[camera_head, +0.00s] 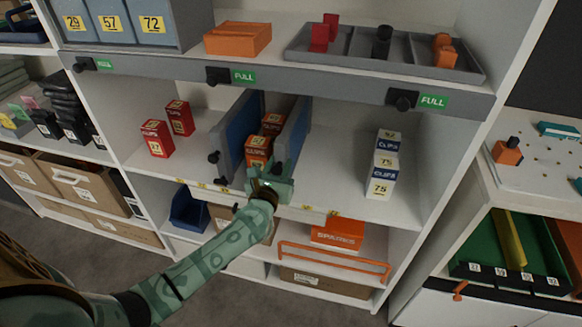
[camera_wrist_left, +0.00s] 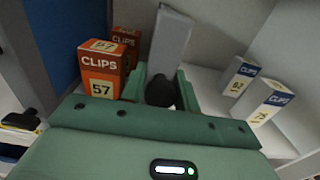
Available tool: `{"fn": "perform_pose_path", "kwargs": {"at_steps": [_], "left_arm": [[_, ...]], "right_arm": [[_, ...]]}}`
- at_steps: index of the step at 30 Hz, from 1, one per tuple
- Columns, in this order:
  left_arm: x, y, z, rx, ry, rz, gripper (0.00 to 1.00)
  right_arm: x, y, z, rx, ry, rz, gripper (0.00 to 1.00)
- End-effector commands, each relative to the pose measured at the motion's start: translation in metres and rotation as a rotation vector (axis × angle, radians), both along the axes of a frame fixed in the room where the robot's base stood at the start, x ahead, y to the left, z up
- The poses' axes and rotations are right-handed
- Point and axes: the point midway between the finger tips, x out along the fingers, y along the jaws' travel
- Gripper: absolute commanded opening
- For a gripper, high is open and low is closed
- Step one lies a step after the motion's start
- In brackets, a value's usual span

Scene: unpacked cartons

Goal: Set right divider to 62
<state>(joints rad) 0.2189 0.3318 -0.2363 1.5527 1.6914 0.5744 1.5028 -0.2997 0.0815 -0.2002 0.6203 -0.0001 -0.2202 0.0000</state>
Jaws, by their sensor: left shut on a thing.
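The right divider (camera_head: 293,132) is a blue-grey upright panel on the middle shelf; its grey front edge (camera_wrist_left: 171,40) shows in the left wrist view. Its black knob (camera_wrist_left: 160,91) sits between my left gripper's green fingers. My left gripper (camera_head: 281,170) is shut on this knob at the shelf's front; it also shows in the left wrist view (camera_wrist_left: 161,89). The left divider (camera_head: 238,130) is blue with a black knob (camera_head: 214,157). Orange CLIPS boxes marked 57 (camera_head: 257,151) stand between the dividers. My right gripper is in neither view.
White-and-blue CLIPS boxes (camera_head: 383,174) stand right of the right divider, with bare shelf between. Red boxes (camera_head: 157,138) stand at the left. Above are a grey rail with black knobs and FULL labels (camera_head: 244,76), and a grey tray (camera_head: 350,57).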

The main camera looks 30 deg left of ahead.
Motion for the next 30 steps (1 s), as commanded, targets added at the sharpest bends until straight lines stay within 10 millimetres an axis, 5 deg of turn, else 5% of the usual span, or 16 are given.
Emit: {"fn": "perform_pose_path", "kwargs": {"at_steps": [10, 11, 12, 23, 30], "left_arm": [[-0.001, 0.005, -0.001, 0.001, 0.002, 0.007, 0.00], [-0.001, 0.005, -0.001, 0.001, 0.003, 0.008, 0.36], [-0.001, 0.006, -0.001, 0.001, 0.003, 0.008, 0.47], [-0.005, 0.002, -0.001, -0.001, 0.002, 0.004, 0.48], [-0.052, -0.011, 0.001, -0.002, 0.004, 0.004, 0.48]], "right_arm": [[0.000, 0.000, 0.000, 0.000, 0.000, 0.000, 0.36], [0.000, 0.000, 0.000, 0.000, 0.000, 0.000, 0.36], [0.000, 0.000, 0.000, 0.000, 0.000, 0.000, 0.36], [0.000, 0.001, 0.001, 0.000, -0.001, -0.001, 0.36], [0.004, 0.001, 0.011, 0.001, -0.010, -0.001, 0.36]]}}
